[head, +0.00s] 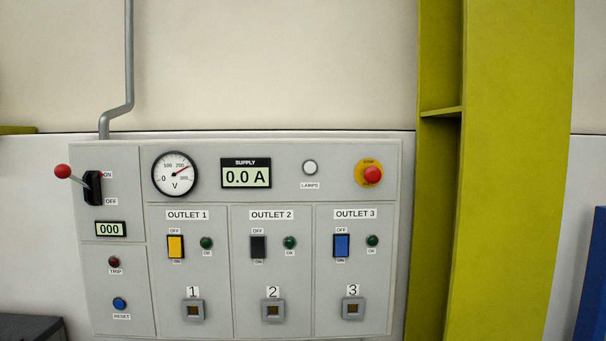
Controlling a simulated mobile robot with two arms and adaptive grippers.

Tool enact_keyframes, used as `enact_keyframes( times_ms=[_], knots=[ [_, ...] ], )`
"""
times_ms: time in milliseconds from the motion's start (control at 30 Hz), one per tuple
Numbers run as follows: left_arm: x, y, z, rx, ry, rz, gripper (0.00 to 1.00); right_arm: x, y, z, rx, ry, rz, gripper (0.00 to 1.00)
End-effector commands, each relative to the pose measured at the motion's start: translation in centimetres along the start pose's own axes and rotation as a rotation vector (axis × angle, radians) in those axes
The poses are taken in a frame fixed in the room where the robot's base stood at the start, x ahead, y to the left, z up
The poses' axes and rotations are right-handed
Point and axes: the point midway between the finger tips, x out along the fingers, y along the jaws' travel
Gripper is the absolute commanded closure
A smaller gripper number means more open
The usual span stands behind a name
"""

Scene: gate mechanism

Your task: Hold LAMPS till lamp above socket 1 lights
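The LAMPS button (310,167) is a round white button at the top of the grey panel, above its LAMPS label. Socket 1 (193,311) is a square grey socket at the lower left of the outlets. The green OK lamp (207,243) above socket 1 looks dark. The OK lamps of outlet 2 (290,242) and outlet 3 (372,240) look dark too. Neither gripper shows in the head view, and nothing touches the LAMPS button.
The panel (240,205) also carries a red-knobbed lever (62,171), a voltmeter (175,174), a supply display (246,173) reading 0.0 A, a red STOP button (372,175) and a blue RESET button (120,304). A yellow-green column (510,170) stands close at right.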

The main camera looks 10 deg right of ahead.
Motion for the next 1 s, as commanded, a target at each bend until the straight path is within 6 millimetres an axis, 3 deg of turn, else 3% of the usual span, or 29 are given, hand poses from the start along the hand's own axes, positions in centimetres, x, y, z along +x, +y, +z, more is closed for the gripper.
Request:
enact_keyframes(
  times_ms=[467, 500, 633, 667, 1000],
  knots=[
    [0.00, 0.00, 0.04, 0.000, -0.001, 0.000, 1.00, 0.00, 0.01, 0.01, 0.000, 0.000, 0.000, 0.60],
    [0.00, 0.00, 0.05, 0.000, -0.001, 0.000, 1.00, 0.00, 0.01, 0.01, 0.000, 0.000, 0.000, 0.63],
    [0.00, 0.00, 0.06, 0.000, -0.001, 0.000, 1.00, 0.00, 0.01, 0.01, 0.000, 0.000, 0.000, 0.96],
    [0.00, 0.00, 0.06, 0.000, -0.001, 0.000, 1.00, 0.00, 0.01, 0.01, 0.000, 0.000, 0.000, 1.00],
    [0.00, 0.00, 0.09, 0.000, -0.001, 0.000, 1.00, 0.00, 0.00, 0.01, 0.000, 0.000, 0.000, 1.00]
  ],
)
